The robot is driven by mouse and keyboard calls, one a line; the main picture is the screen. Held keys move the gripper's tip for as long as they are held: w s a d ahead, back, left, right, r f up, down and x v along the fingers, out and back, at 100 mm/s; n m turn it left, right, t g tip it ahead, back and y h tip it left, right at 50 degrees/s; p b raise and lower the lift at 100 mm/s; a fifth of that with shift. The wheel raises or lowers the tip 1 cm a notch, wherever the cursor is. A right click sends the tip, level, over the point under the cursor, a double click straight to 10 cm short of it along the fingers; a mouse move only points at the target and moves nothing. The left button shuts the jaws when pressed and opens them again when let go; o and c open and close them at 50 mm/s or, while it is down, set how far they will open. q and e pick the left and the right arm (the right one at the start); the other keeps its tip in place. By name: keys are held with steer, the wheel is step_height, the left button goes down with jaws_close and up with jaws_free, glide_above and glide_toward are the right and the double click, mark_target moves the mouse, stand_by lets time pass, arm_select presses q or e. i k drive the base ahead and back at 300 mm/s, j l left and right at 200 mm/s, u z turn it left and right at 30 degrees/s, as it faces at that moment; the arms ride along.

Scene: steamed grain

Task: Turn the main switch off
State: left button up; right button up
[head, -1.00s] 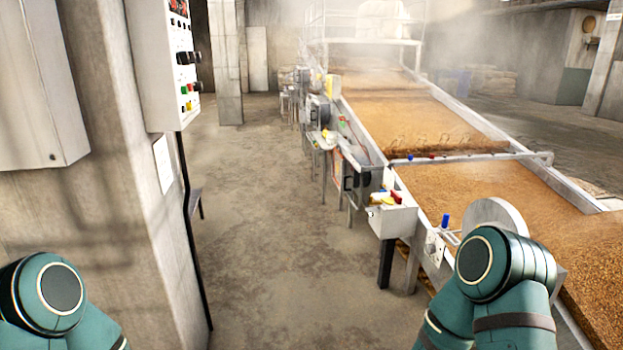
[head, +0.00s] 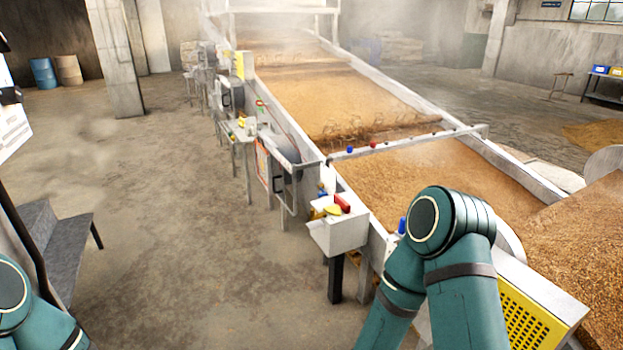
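I cannot make out a main switch in the head view. At the far left edge only a sliver of a pale panel (head: 4,76) shows, with a dark part below it and a white sheet (head: 14,131) lower down. Any switches on that panel are out of the picture. Neither of my grippers is in view; only teal links of my arms show at the lower left and lower right.
A long trough of brown grain (head: 325,90) runs away on the right, steaming. A white box with coloured items (head: 337,231) juts from its near side. A grey bench (head: 50,243) stands at lower left. The concrete floor (head: 165,200) between is clear.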

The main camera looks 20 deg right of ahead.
mark_target(335, 210)
steer(key=i, duration=0.7)
steer(key=i+j, duration=0.1)
steer(key=i, duration=0.65)
steer(key=i+l+z, duration=0.1)
steer(key=i+z, duration=0.15)
steer(key=z, duration=0.2)
steer(key=i+z, duration=0.25)
steer(key=z, duration=0.25)
steer(key=i+j+z, duration=0.1)
steer(key=i+z, duration=0.15)
steer(key=z, duration=0.2)
